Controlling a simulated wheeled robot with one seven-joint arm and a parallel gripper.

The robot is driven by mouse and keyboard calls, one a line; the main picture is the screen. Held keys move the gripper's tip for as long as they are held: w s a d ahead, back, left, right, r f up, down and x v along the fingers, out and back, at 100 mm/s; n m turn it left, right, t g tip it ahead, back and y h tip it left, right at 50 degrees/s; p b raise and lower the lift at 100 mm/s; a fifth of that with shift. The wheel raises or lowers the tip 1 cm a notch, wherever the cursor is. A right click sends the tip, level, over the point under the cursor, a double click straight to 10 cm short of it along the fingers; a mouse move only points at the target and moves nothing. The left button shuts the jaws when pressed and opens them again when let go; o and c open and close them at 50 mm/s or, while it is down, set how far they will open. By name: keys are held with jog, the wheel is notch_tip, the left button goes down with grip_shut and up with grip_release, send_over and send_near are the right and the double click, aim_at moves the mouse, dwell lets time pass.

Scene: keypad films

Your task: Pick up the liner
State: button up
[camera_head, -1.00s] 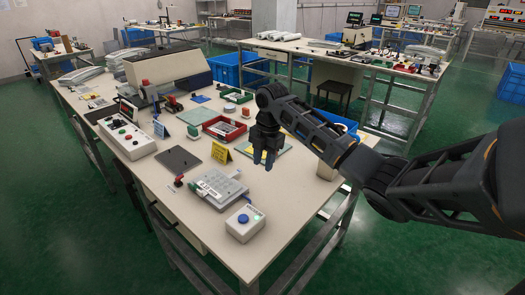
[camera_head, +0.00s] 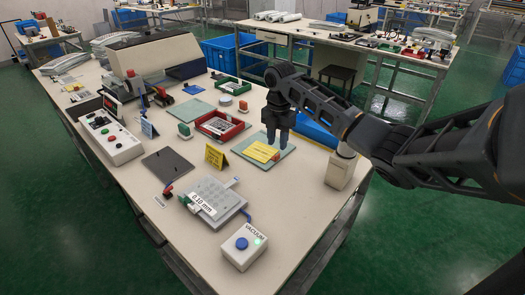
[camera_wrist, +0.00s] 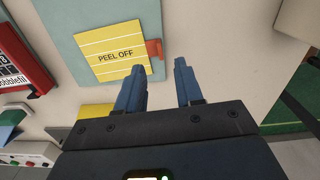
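The liner appears to be the yellow "PEEL OFF" sheet (camera_head: 259,152), lying flat on a pale green mat (camera_head: 280,163). In the wrist view the sheet (camera_wrist: 110,45) has pale lines and an orange-red tab (camera_wrist: 153,49) at its right edge. The tab (camera_head: 276,156) also shows in the head view. My gripper (camera_head: 278,143) points down above the mat, by the sheet's right side. In the wrist view my gripper (camera_wrist: 157,78) has its two fingers apart with nothing between them. The tab lies just beyond the fingertips, apart from them.
A red tray (camera_head: 221,138) stands left of the mat, and a yellow sign (camera_head: 215,157) in front of it. A clear-lidded fixture (camera_head: 212,200) and a vacuum button box (camera_head: 243,246) sit nearer. Bare tabletop lies between.

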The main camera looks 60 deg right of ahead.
aim_at(278, 155)
jog(key=shift+s+d+f+p, duration=0.1)
jog(key=shift+f+p, duration=0.15)
jog(key=shift+f, duration=1.05)
jog(key=shift+d+f+p, duration=0.1)
jog(key=shift+f+p, duration=0.1)
jog(key=shift+f, duration=1.1)
grip_shut()
